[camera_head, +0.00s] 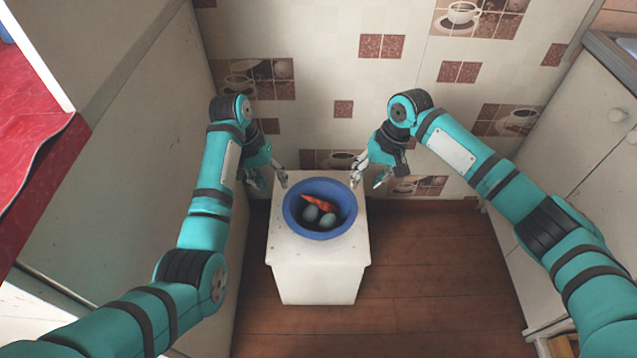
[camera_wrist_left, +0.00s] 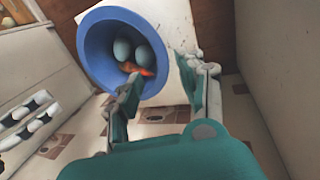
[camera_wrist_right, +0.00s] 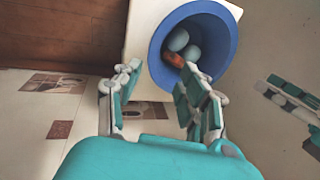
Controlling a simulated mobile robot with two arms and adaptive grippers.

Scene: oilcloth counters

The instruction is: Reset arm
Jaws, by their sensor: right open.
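My left gripper (camera_head: 268,178) is above the left back edge of a small white stool, beside a blue bowl. In the left wrist view its fingers (camera_wrist_left: 165,90) are spread apart with nothing between them. My right gripper (camera_head: 369,182) is by the right back edge of the stool; in the right wrist view its fingers (camera_wrist_right: 160,90) are open and empty. The blue bowl (camera_head: 291,222) sits on the white stool (camera_head: 315,283). It holds an orange carrot-like item (camera_head: 318,203) and two grey-blue egg-shaped items (camera_head: 311,213). Both grippers are apart from these contents.
A tiled wall (camera_head: 330,60) stands close behind the stool. A cabinet side (camera_head: 150,150) is at left and white cabinets (camera_head: 575,150) are at right. A red-covered counter (camera_head: 30,130) is at far left. Wooden floor (camera_head: 430,290) is clear right of the stool.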

